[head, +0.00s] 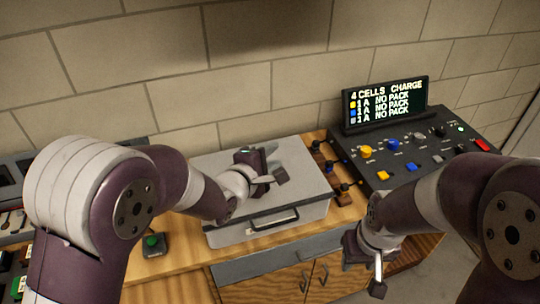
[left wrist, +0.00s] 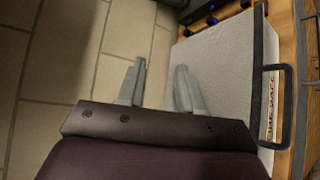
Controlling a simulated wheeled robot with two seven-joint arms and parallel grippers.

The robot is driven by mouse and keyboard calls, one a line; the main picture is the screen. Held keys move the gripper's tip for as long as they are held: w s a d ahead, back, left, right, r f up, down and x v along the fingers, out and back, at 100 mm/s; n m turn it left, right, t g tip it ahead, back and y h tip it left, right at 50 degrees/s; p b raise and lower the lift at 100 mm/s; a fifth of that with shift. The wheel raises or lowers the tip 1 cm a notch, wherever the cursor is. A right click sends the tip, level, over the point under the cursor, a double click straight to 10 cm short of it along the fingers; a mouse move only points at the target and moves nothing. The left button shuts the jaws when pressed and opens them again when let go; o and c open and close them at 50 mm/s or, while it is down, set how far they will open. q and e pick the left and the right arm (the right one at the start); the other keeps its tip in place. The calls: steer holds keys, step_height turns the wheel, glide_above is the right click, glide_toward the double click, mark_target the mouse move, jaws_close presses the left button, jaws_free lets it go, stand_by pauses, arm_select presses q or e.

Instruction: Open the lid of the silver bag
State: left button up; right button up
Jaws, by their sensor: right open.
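The silver bag (head: 310,180) is a boxy silver-grey case on the wooden worktop, with its flat lid lying shut. A dark handle (head: 273,220) is on its front side. In the left wrist view the pale lid (left wrist: 225,75) fills the right part, and the handle (left wrist: 285,105) shows at the right edge. My left gripper (head: 275,180) is over the lid; its fingers (left wrist: 160,88) are apart with nothing between them. Contact with the lid cannot be told. My right gripper (head: 376,280) is open and empty, in front of the worktop and to the right of the bag.
A charger console (head: 420,160) with knobs, buttons and a lit screen (head: 385,103) stands right of the bag. Small dark connectors with blue parts (head: 331,166) lie between them. A block wall rises behind.

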arm_select(q)
jaws_close()
stand_by(1.3)
jaws_free()
steer(key=shift+s, duration=0.1)
steer(key=v, duration=1.2)
steer(key=shift+s+a, duration=0.15)
steer(key=shift+s, duration=0.05)
